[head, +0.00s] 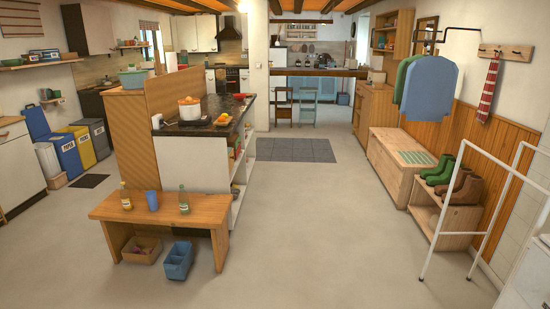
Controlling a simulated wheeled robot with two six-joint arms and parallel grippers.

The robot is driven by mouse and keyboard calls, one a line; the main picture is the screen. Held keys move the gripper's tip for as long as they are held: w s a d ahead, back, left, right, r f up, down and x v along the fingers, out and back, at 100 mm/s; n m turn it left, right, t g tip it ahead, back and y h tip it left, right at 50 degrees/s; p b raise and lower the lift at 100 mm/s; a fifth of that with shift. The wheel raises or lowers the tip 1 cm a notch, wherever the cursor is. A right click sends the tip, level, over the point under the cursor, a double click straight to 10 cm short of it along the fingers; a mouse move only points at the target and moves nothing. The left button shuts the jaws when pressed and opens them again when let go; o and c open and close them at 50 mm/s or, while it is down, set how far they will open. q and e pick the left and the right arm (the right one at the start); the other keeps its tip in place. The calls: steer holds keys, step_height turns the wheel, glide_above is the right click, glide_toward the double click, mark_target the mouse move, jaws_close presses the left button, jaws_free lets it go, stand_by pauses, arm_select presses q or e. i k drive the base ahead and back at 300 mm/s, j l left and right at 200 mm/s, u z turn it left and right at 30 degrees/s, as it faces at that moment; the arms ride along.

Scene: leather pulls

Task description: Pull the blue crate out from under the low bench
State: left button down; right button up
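The low wooden bench (165,208) stands left of centre, in front of the kitchen island. The blue crate (178,262) is on the floor at the bench's front, towards its right leg. Its body shows almost whole, and its back part lies below the bench top. Something small and dark seems to be inside it, too small to tell. A brown crate (141,250) with items in it sits to its left under the bench. Neither of my grippers is in view.
Two bottles, one yellowish (124,199) and one green (184,200), and a blue cup (152,201) stand on the bench top. The floor (310,240) in front and to the right is clear. A white rail frame (470,200) stands at the right.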

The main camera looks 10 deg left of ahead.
mark_target(180, 262)
steer(key=i+j, duration=0.15)
steer(key=i, duration=0.7)
steer(key=i+j+u, duration=0.1)
steer(key=i, duration=0.75)
steer(key=j, duration=0.1)
